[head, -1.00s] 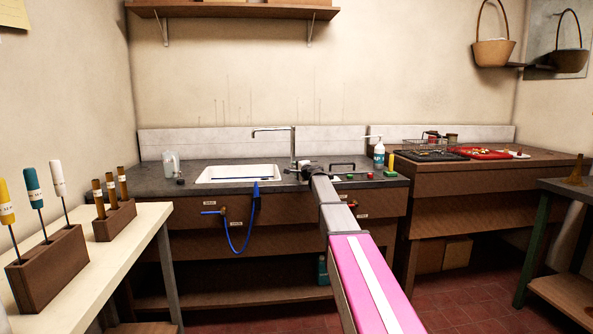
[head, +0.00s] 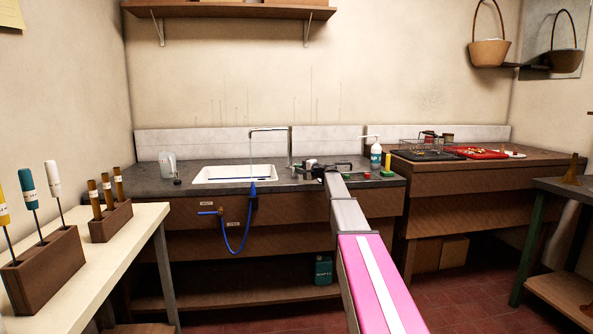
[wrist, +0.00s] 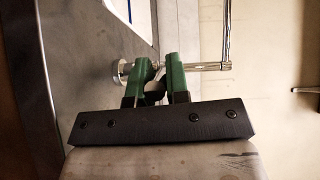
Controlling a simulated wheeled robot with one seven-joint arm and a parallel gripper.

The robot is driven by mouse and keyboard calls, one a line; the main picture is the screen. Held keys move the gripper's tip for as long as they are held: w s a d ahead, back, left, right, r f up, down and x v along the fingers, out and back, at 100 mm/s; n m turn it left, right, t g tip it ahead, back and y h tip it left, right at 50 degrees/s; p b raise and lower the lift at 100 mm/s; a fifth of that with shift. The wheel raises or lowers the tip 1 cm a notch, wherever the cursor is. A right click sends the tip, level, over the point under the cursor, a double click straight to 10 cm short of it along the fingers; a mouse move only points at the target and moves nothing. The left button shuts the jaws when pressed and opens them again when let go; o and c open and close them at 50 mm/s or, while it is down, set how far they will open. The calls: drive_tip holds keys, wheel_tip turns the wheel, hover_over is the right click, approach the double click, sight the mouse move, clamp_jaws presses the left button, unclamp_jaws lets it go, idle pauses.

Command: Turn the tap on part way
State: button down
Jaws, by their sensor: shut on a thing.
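The chrome tap (head: 290,146) stands behind the white sink (head: 205,177), its spout reaching left over the basin. A thin pale line below the spout tip looks like running water, but it is faint. My gripper (head: 311,168) is at the tap's right side, low near its base. In the wrist view the tap's post (wrist: 205,66) lies across the picture behind the green fingers of my gripper (wrist: 158,78). The fingers are closed on a small light part between them, seemingly the tap's lever (wrist: 155,92), mostly hidden by the fingers.
A blue hose (head: 248,228) hangs at the sink's front. A clear jug (head: 167,162) stands left of the sink. A pump bottle (head: 376,153), a yellow cylinder (head: 388,161) and small blocks stand to the right. The red tray (head: 475,153) is further right.

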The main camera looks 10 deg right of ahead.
drive_tip(key=shift+d, duration=0.15)
drive_tip(key=c, duration=1.1)
unclamp_jaws()
drive_tip(key=v, duration=1)
drive_tip(key=shift+d, duration=0.35)
drive_tip(key=shift+s, duration=0.1)
